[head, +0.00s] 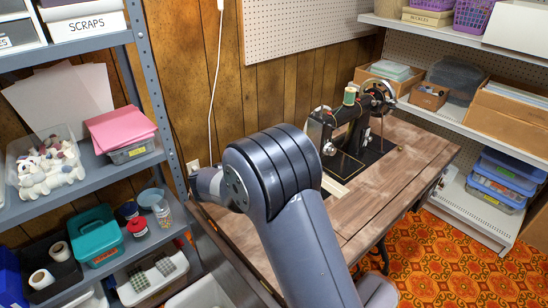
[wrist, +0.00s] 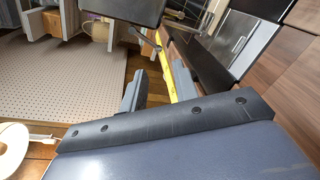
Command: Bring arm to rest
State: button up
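My arm fills the middle of the head view, raised and bent in front of the sewing table. The black sewing machine (head: 355,128) stands on the wooden table (head: 405,165), behind and to the right of my arm's bend in the head view.
A grey shelf unit (head: 85,172) with a teal box (head: 97,236), jars and pink paper (head: 120,128) stands close on the left. A white shelf unit (head: 470,218) with bins stands on the right. Patterned orange floor (head: 440,265) is open at lower right.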

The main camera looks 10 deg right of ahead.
jog(key=shift+d, duration=0.1)
jog(key=b+x, duration=0.1)
jog(key=x, duration=0.9)
jog(key=shift+w+d+r, duration=0.1)
jog(key=shift+w+d, duration=0.15)
jog(key=shift+w, duration=0.1)
jog(key=shift+a, duration=0.1)
jog(key=shift+r, duration=0.1)
